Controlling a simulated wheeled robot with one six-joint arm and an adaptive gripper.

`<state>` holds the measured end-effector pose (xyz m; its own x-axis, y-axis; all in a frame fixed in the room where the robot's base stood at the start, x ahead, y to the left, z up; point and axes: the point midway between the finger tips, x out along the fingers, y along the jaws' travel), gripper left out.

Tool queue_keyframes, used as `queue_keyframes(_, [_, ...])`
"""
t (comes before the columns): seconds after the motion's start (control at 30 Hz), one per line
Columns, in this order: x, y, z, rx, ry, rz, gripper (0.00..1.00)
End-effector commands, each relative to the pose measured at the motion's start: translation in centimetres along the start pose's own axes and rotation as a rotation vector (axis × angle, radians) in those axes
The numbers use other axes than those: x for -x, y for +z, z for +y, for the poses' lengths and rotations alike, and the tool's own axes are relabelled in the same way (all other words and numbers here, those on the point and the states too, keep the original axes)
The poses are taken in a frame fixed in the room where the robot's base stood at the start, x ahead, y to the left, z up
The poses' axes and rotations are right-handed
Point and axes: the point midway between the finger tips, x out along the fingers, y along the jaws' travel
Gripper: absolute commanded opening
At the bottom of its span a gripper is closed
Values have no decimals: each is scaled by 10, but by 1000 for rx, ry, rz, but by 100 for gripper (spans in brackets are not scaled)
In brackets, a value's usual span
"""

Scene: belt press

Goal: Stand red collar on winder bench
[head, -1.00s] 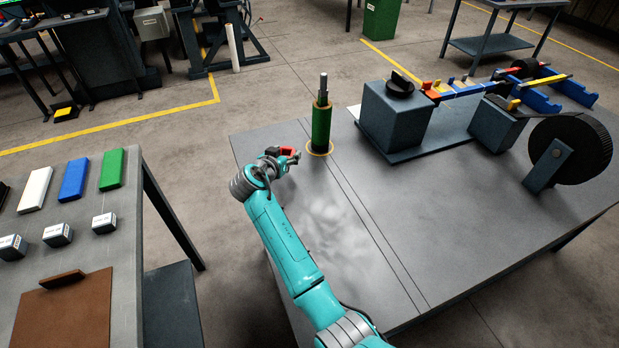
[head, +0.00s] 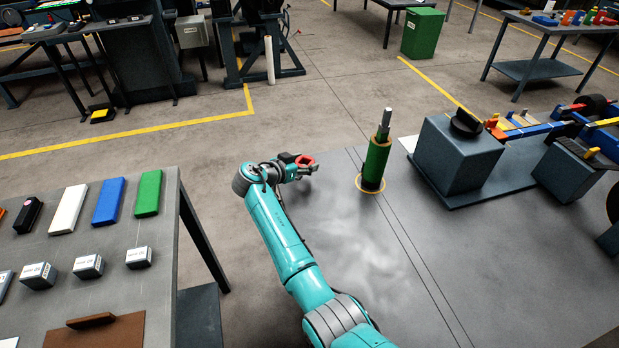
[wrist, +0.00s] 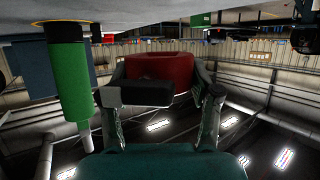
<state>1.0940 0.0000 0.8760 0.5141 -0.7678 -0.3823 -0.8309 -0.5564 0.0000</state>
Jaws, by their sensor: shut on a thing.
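My gripper (head: 304,168) is shut on the red collar (head: 306,160), a short red ring held at its fingertips. In the wrist view the collar (wrist: 160,70) sits between the two fingers, with a dark finger part covering some of its front. The gripper is over the left part of the grey winder bench (head: 320,222), to the left of a green roll on a spindle. I cannot tell whether the collar touches the bench top.
The green roll (head: 375,165) stands upright inside a yellow ring mark on the bench. A dark machine block (head: 457,155) with a black knob stands right of it. A side table (head: 160,235) with coloured blocks and small boxes is at left. The bench front is clear.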

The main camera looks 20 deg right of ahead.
Motion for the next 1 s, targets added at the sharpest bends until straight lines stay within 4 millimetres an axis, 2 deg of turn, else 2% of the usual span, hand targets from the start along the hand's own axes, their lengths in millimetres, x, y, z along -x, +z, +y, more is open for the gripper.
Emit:
queue_keyframes(0.23, [-7, 16, 0, 1, -1, 1, 8])
queue_keyframes(0.47, [-18, 42, 0, 2, -1, 1, 8])
queue_keyframes(0.83, [-19, 46, 0, -1, -1, 1, 8])
queue_keyframes(0.87, [-20, 47, 0, 0, -1, 0, 67])
queue_keyframes(0.93, [-20, 47, 0, 0, -1, 0, 84])
queue_keyframes(1.0, [-20, 47, 0, 0, -1, 0, 87])
